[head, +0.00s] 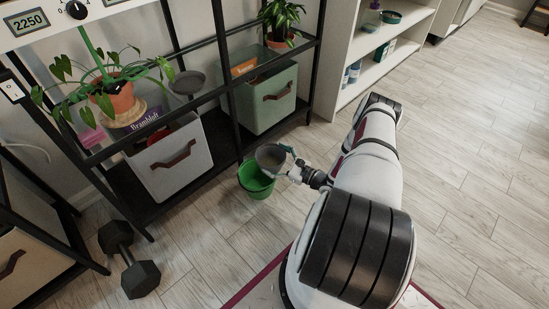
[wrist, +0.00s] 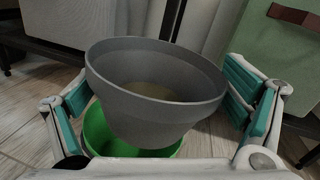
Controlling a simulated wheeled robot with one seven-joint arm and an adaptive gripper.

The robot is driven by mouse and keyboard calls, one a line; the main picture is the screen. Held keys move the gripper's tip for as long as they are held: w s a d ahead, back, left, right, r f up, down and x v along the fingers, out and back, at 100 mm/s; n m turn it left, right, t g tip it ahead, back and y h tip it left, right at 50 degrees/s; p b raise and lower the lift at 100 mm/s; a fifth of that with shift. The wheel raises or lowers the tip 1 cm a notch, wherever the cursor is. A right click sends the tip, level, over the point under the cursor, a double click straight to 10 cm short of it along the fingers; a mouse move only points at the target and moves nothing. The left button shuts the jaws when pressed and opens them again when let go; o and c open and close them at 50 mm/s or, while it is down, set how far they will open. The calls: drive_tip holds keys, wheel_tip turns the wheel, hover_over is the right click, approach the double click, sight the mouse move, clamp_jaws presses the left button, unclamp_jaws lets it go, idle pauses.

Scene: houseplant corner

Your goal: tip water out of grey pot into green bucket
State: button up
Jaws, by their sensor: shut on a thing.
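The grey pot (wrist: 150,112) is held between the teal pads of my gripper (wrist: 162,98) in the wrist view, which is shut on it. The pot looks close to upright, with its open top in view and something dull brown in its bottom; I cannot tell how much water that is. In the head view the pot (head: 270,157) is above the green bucket (head: 257,183), covering part of its opening, with my gripper (head: 290,167) at its right. The bucket stands on the floor and also shows below the pot in the wrist view (wrist: 104,140). Its inside is mostly hidden.
A black shelf rack stands behind the bucket, holding a white bin (head: 172,165), a green bin (head: 262,104) and potted plants (head: 118,98). A dumbbell (head: 130,262) lies on the floor at left. A white shelf unit (head: 362,52) is at the back. Floor at right is clear.

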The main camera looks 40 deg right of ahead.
drive_tip(key=shift+w+r+g, duration=0.1)
drive_tip(key=shift+r+g, duration=0.3)
drive_tip(key=shift+g, duration=0.3)
drive_tip(key=g, duration=0.1)
drive_tip(key=g+h, duration=0.1)
drive_tip(key=shift+r+n+g, duration=0.35)
drive_tip(key=shift+n+g, duration=0.05)
drive_tip(key=shift+r+p, duration=0.1)
drive_tip(key=shift+p, duration=0.45)
drive_tip(key=g+p, duration=0.1)
drive_tip(key=p, duration=0.1)
drive_tip(key=r+g+h+p, duration=0.1)
drive_tip(key=p, duration=0.1)
drive_tip(key=w+r+g+p, duration=0.1)
drive_tip(key=g+p, duration=0.1)
drive_tip(key=shift+a+r+h, duration=0.25)
drive_tip(key=shift+a+h, duration=0.05)
drive_tip(key=shift+h, duration=0.1)
drive_tip(key=shift+w+a+r+n+g+h+p, duration=0.25)
drive_tip(key=shift+w+r+g+p, duration=0.2)
drive_tip(key=shift+g+p, duration=0.25)
drive_tip(key=shift+w+r+g+h+p, duration=0.2)
drive_tip(key=shift+g+h, duration=0.1)
drive_tip(key=shift+g, duration=0.25)
drive_tip(key=shift+w+r+g+h+p, duration=0.15)
drive_tip(key=shift+g+h, duration=0.1)
drive_tip(key=shift+g, duration=0.3)
